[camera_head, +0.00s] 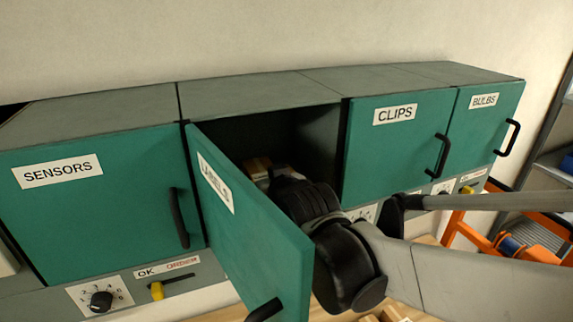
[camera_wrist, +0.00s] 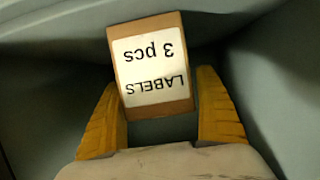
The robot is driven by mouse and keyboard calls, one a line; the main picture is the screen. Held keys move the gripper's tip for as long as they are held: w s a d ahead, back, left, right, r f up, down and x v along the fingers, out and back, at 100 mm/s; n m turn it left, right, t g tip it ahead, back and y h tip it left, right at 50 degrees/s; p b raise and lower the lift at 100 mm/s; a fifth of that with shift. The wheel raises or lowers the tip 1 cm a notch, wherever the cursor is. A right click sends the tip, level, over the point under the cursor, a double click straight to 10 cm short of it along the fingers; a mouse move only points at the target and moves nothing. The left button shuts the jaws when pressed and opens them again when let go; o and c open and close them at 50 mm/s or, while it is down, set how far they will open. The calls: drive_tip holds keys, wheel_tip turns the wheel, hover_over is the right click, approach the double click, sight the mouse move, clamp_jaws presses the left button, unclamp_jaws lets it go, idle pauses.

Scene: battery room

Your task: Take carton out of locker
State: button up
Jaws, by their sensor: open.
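The locker (camera_head: 320,139) labelled LABELS stands open, its teal door (camera_head: 255,220) swung out toward me. My arm reaches into it, and the gripper's fingers are hidden in the head view. In the wrist view my gripper (camera_wrist: 162,115) is open, with one yellow finger on each side of the lower part of a brown carton (camera_wrist: 150,109). The carton has a white label reading "LABELS 3 pcs", upside down in this view. A brown box part (camera_head: 258,166) shows inside the locker in the head view.
Shut lockers marked SENSORS (camera_head: 90,190), CLIPS (camera_head: 393,150) and BULBS (camera_head: 482,130) flank the open one. The open door stands close to the left of my arm. A panel with a knob (camera_head: 101,301) runs below. An orange frame (camera_head: 470,222) stands at right.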

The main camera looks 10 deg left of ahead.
drive_tip(key=shift+s, duration=0.1)
drive_tip(key=shift+c, duration=0.2)
drive_tip(key=c, duration=1.5)
drive_tip(key=shift+o, duration=0.2)
drive_tip(key=shift+r, duration=0.15)
